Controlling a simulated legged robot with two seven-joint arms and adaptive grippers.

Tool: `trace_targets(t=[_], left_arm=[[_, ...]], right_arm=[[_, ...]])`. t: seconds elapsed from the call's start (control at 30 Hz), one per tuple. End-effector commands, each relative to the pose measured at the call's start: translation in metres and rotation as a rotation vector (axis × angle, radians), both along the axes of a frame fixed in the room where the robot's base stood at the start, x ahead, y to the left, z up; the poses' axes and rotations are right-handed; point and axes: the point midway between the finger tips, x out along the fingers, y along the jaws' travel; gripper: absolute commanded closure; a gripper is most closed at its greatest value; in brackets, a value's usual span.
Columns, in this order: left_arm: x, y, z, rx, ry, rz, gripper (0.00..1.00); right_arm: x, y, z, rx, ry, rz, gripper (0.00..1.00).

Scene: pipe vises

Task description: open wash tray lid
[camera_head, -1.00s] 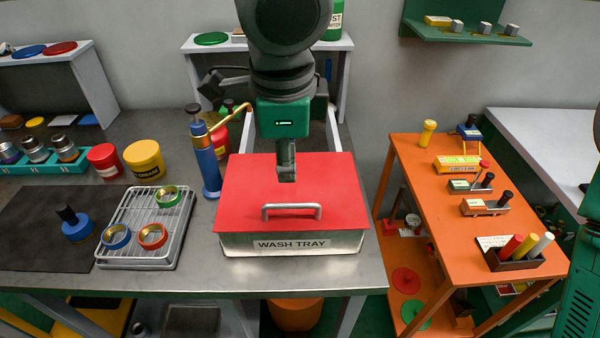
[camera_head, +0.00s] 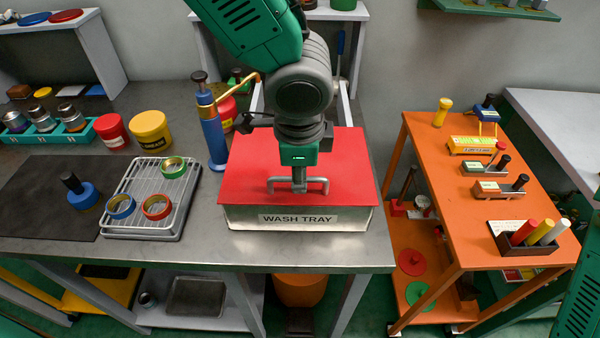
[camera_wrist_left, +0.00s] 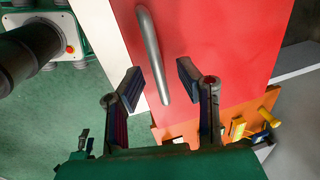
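The wash tray (camera_head: 330,217) is a metal box with a label on its front, standing on the grey bench. Its flat red lid (camera_head: 345,160) lies shut on it. A grey bar handle (camera_head: 321,186) runs across the lid near its front edge. My left gripper (camera_head: 299,186) points down at the middle of this handle and hides part of it. In the left wrist view, the gripper (camera_wrist_left: 160,82) has its two fingers apart, with the handle (camera_wrist_left: 152,50) lined up between the fingertips. I cannot tell whether they touch it. My right gripper is not in view.
A wire rack (camera_head: 150,222) with coloured rings stands left of the tray. A blue pump bottle (camera_head: 213,140) with a brass spout stands close to the tray's back left. An orange cart (camera_head: 450,205) with tools stands to the right, across a gap.

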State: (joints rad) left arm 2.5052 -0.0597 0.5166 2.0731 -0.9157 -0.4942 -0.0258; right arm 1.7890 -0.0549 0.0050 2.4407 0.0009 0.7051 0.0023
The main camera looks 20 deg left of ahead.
Motion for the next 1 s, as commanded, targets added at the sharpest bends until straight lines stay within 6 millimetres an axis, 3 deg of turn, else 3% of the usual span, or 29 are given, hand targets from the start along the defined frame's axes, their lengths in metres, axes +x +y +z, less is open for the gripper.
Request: trace_targets(t=[0.3, 0.33, 0.4, 0.43, 0.77, 1.0], left_arm=[[0.001, 0.0, -0.003, -0.001, 0.0, 0.0, 0.69], [0.001, 0.0, -0.003, -0.001, 0.0, 0.0, 0.73], [0.001, 0.001, -0.003, -0.002, -0.001, 0.0, 0.97], [0.001, 0.001, -0.003, -0.002, -0.001, 0.0, 1.0], [0.009, 0.006, -0.002, 0.003, 0.002, 0.001, 1.0], [0.055, 0.022, 0.0, 0.005, 0.005, 0.005, 1.0]], right_arm=[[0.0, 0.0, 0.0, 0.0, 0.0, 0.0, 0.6], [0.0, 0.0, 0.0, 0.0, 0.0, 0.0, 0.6], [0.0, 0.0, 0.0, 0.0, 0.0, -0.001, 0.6], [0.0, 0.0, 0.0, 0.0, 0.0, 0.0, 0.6], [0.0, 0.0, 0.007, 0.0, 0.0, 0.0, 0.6], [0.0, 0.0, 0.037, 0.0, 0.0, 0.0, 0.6]])
